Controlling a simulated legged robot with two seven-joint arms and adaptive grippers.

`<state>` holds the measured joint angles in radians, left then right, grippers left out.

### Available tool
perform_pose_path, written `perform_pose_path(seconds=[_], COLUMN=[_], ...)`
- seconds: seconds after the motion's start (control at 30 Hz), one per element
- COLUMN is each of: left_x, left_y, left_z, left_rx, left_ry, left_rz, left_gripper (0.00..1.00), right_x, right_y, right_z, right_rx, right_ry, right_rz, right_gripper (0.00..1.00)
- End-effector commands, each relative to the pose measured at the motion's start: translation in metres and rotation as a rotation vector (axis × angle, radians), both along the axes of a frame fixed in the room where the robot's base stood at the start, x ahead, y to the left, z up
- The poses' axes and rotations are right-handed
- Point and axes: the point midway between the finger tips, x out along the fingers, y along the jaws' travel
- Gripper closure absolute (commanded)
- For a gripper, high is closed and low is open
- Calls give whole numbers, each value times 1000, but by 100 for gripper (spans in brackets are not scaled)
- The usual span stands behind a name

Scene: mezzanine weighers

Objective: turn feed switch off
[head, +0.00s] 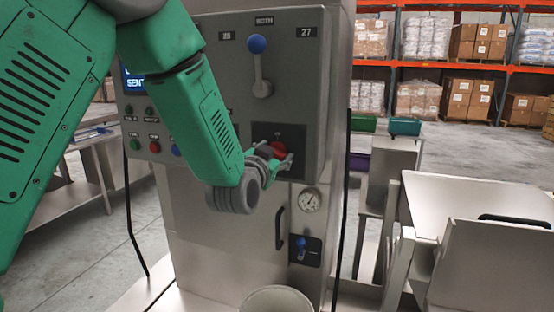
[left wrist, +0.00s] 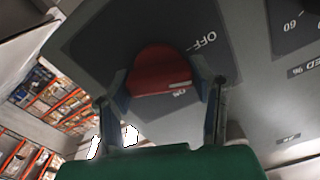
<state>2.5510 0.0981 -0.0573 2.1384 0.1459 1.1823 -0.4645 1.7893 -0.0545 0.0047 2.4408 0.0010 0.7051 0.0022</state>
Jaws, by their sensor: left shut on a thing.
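The feed switch is a red knob (head: 278,148) on a dark plate (head: 299,133) at the lower right of the grey machine panel. My left gripper (head: 281,161) is shut on it, coming from the front left. In the left wrist view the red knob (left wrist: 158,70) sits between the two fingers, one on each side. OFF and ON labels show upside down on the plate (left wrist: 105,45). A pale mark on the knob's edge lies close to the ON label. My right gripper is not in view.
A blue-balled lever (head: 258,62) stands above the switch. A gauge (head: 309,200), a black handle (head: 280,228) and a small blue valve (head: 299,248) are below. A round pale container (head: 276,299) is at the bottom. Steel tables (head: 470,202) stand at the right.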

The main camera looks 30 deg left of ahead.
Motion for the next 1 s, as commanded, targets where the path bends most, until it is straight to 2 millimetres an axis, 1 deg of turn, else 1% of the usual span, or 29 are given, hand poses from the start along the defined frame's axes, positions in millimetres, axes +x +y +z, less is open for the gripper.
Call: perform_pose_path(seconds=[0.03, 0.2, 0.43, 0.7, 1.0], left_x=[-2, -2, -2, -2, -2], left_y=[1, -1, -3, -3, -3], left_z=[-10, -11, -10, -10, -9], left_rx=[-46, -173, -293, -358, -369], left_ry=[11, -18, -47, -63, -65], left_rz=[3, 2, 0, 0, -1], left_gripper=[80, 80, 79, 80, 80], right_x=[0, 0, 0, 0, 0], right_y=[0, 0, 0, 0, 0], right_z=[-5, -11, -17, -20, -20], right_rx=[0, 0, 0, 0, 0], right_ry=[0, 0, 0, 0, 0], right_rz=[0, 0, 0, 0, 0], right_gripper=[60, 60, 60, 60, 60])
